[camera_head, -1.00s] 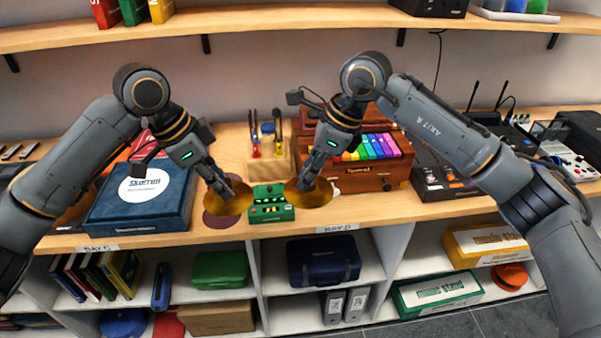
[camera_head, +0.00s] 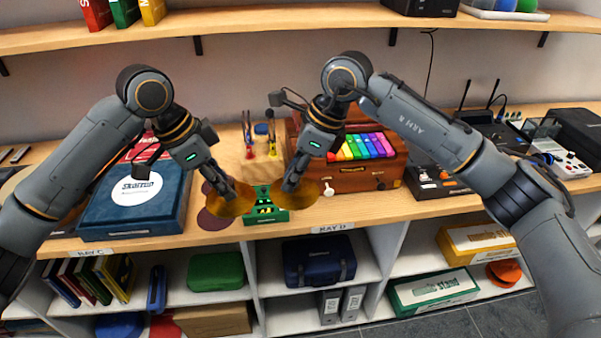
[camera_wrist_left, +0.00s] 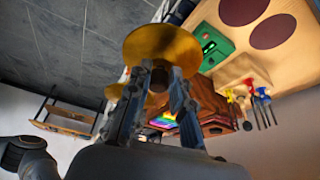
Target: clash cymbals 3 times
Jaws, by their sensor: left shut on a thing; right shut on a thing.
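My left gripper (camera_head: 230,192) is shut on a round golden cymbal (camera_head: 232,206), held above the front edge of the bench. My right gripper (camera_head: 292,182) is shut on a second golden cymbal (camera_head: 299,194) to the right of it. The two cymbals stand apart, with a narrow gap between them, in front of a green box. In the left wrist view the left cymbal (camera_wrist_left: 162,50) shows as a wide disc beyond the fingers of my left gripper (camera_wrist_left: 155,85).
The green box (camera_head: 268,216) with lit marks sits on the bench just behind the cymbals. A dark blue case (camera_head: 165,215) is at left. A wooden chest (camera_head: 360,180) with rainbow bars is at right. A tool block (camera_head: 258,172) stands behind.

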